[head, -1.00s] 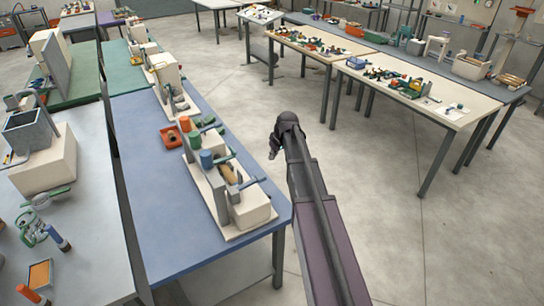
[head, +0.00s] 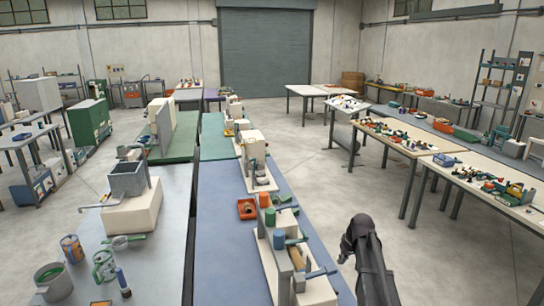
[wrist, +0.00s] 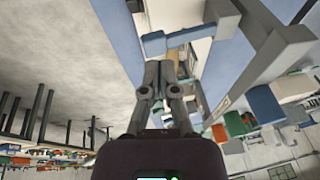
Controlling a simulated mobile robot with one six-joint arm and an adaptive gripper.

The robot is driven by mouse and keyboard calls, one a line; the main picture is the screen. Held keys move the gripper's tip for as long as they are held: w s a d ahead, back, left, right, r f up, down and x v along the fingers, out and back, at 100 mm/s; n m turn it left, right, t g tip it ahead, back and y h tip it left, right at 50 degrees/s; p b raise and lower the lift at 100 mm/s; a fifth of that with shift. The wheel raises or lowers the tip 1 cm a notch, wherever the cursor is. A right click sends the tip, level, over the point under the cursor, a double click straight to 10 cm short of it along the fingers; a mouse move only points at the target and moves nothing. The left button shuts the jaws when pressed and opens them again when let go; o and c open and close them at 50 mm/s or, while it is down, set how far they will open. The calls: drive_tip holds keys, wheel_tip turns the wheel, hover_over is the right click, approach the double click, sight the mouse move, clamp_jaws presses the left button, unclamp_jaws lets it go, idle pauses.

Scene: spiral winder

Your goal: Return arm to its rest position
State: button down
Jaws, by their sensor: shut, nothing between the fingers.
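My arm (head: 372,272) rises from the bottom right of the head view, over the floor to the right of the blue table (head: 230,275). In the head view my gripper is mostly hidden by the arm. In the wrist view my gripper (wrist: 164,68) has its fingers together, with nothing between them. The winder (head: 283,262), with a pale base, grey frame and blue handle, stands on the blue table to the left of my arm. Its grey frame (wrist: 265,60) and blue handle (wrist: 185,40) appear beyond the fingertips in the wrist view. I cannot tell the exact gap.
An orange tray (head: 247,209) lies on the blue table behind the winder. A grey table (head: 165,270) with a grey hopper (head: 127,180) stands at left. Tables with parts (head: 480,180) stand at right. The concrete floor (head: 460,260) between is clear.

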drive_tip(key=s+a+f+g+h+b, duration=0.1)
drive_tip(key=s+a+f+b, duration=0.2)
drive_tip(key=s, duration=0.8)
drive_tip(key=s+a+f+m+g+h+b, duration=0.1)
drive_tip(key=s+a+f+b, duration=0.3)
drive_tip(key=s+a, duration=0.3)
drive_tip(key=s+f, duration=0.1)
drive_tip(key=s, duration=0.3)
drive_tip(key=shift+s+a+f+m, duration=0.15)
drive_tip(key=shift+a+f+m, duration=0.1)
drive_tip(key=shift+f+m, duration=0.05)
